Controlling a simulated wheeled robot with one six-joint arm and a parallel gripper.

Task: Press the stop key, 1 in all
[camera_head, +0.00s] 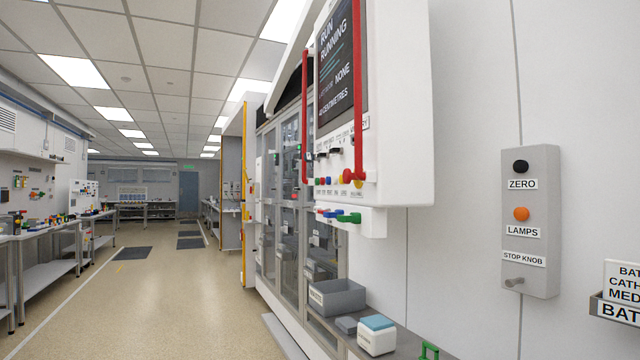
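My gripper is not in view. A white console (403,107) hangs at the upper middle right, seen at a steep angle. Its dark screen (335,62) reads "RUN RUNNING" and "NONE", with red bars on both sides. A row of small coloured keys (332,181) runs along its lower edge, with a red round button (347,176) near the right end. The labels there are too small to read, so I cannot tell which key is stop. A grey wall box (541,220) at right carries a black button labelled ZERO (520,166), an orange button labelled LAMPS (521,213) and a grey STOP KNOB (514,282).
Below the console, a ledge (400,344) holds a grey bin (337,298) and a white box with a blue top (377,336). A sign holder (615,309) juts out at far right. Benches (45,272) line the left wall.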

